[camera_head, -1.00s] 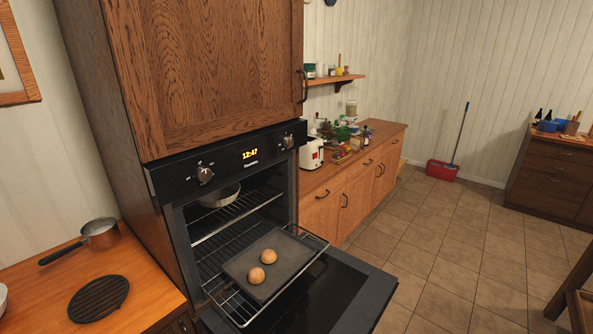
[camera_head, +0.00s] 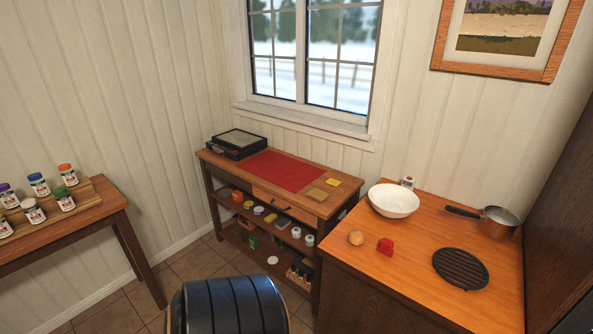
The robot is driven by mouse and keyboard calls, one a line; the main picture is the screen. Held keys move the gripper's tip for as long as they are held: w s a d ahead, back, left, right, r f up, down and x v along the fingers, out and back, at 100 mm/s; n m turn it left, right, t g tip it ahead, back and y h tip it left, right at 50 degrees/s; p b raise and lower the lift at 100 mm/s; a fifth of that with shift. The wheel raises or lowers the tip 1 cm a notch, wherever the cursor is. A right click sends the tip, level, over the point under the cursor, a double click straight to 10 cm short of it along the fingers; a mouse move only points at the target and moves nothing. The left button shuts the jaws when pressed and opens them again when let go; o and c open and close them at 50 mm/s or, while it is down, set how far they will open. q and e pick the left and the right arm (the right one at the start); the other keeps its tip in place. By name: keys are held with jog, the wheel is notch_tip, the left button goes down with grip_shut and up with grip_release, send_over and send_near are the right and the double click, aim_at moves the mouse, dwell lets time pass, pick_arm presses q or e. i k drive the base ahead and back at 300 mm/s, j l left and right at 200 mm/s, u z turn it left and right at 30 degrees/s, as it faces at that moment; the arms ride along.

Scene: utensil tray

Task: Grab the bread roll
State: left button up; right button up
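A small round tan item (camera_head: 356,237) sits on the wooden counter (camera_head: 350,285) near its left edge. It looks like a bread roll or an onion; it is too small to tell which. The two rolls seen earlier on the oven tray are out of view now. Neither of my grippers is in view.
A white bowl (camera_head: 393,200), a copper pot (camera_head: 498,221) and a black round trivet (camera_head: 460,268) stand on the counter. A side table with a red mat (camera_head: 285,171) is under the window. Jars (camera_head: 64,198) stand on the left table.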

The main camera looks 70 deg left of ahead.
aim_at(357, 237)
jog(key=u, duration=1.6)
